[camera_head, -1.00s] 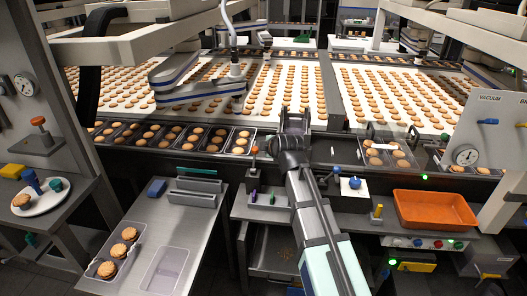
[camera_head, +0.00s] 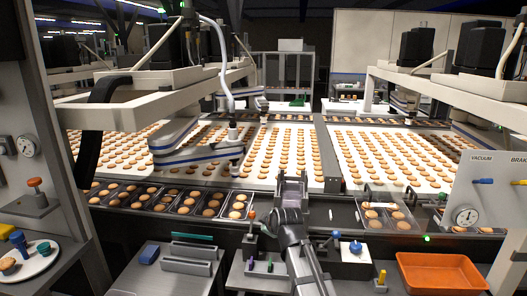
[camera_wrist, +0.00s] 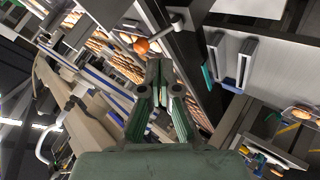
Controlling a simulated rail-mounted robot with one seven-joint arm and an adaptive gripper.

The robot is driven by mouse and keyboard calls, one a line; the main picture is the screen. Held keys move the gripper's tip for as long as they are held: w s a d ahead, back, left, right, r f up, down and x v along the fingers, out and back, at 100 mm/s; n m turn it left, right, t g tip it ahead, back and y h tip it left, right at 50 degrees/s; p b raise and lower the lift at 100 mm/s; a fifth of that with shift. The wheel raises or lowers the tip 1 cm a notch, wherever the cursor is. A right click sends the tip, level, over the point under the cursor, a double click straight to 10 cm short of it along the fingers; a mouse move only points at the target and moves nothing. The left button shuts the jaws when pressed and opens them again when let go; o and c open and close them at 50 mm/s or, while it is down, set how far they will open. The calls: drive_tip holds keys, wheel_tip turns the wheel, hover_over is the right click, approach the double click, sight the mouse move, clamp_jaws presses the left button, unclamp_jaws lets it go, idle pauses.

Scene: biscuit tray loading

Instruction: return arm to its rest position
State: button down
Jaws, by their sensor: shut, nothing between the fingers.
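My arm (camera_head: 304,262) reaches up from the lower middle of the head view. My gripper (camera_head: 292,180) is at its far end, in front of the biscuit conveyor's near edge. In the wrist view my gripper (camera_wrist: 159,70) has its fingers together with nothing between them. The wrist picture is steeply tilted, and the fingers stand apart from the grey surfaces behind them.
Biscuit-filled trays (camera_head: 188,204) line the belt's near edge at left; another tray (camera_head: 386,215) is at right. An orange bin (camera_head: 440,274) stands lower right. An orange-knobbed lever (camera_head: 250,222) is close left of my arm. White overhead frames (camera_head: 150,85) flank the belt.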

drive_tip(key=s+d+f+m+g+h, duration=0.1)
drive_tip(key=s+d+f+m+g, duration=0.2)
drive_tip(key=s+f, duration=0.65)
drive_tip(key=s+d+f+m+g+h, duration=0.1)
drive_tip(key=s+d+f+m+g, duration=0.3)
drive_tip(key=f, duration=1)
drive_tip(key=s+d+f+m+g, duration=0.25)
drive_tip(key=s+f, duration=0.55)
drive_tip(key=f, duration=0.4)
drive_tip(key=s+d+f+m+g, duration=0.1)
drive_tip(key=s+f, duration=0.4)
drive_tip(key=s, duration=0.6)
drive_tip(key=s+d+f+m+g, duration=0.1)
drive_tip(key=s+d+f+g, duration=0.2)
drive_tip(key=s+f, duration=0.3)
drive_tip(key=s+d+f+m+g+h, duration=0.1)
drive_tip(key=s+f, duration=0.5)
drive_tip(key=s, duration=1.1)
drive_tip(key=shift+d+m+g, duration=0.35)
drive_tip(key=shift+d+g, duration=0.35)
drive_tip(key=shift+g, duration=0.25)
